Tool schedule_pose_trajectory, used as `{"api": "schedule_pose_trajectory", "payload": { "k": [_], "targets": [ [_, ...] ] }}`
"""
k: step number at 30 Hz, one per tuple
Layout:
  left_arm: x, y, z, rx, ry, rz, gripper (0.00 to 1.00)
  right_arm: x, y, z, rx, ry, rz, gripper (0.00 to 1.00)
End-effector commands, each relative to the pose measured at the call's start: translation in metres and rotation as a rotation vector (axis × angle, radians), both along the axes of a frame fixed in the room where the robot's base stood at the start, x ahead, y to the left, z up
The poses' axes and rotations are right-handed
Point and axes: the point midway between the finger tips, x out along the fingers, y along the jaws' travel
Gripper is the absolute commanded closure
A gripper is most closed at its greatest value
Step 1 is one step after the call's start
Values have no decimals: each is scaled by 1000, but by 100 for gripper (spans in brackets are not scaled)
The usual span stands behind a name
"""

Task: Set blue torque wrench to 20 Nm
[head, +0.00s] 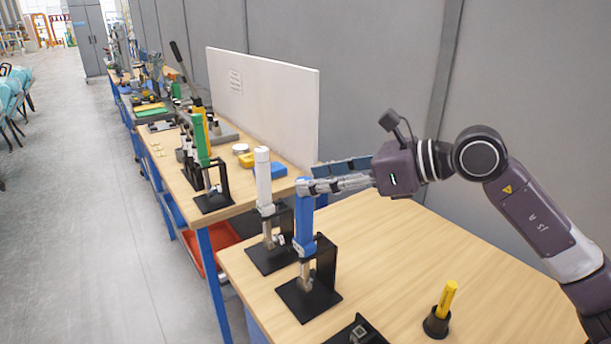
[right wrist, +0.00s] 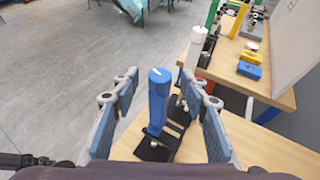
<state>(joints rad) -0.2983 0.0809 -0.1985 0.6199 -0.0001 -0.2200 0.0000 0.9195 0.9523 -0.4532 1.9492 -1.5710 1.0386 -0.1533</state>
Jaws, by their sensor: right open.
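The blue torque wrench (head: 304,222) stands upright in a black stand (head: 308,298) near the left edge of the front wooden table. In the right wrist view the blue wrench (right wrist: 158,98) shows between the finger pads. My right gripper (head: 310,184) is at the top of the blue wrench, coming in from the right. In the right wrist view the gripper (right wrist: 160,105) is open, with a finger on each side of the wrench and gaps between. The scale on the wrench cannot be read. My left gripper is not in view.
A white wrench (head: 263,180) stands in its own black stand just behind the blue one. A yellow-handled tool (head: 446,298) stands in a black holder at the front right. A green wrench (head: 201,140) stands on the further table. The middle of the front table (head: 400,240) is clear.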

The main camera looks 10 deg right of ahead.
Motion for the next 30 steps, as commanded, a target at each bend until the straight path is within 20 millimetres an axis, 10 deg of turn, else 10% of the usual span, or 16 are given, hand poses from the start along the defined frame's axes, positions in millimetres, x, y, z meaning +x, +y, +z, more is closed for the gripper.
{"api": "schedule_pose_trajectory", "payload": {
  "k": [17,30],
  "targets": [
    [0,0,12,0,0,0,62,21,26,-14,-1,0,0,59],
    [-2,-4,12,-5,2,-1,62,21,26,-14,-1,0,0,100]
  ]
}}
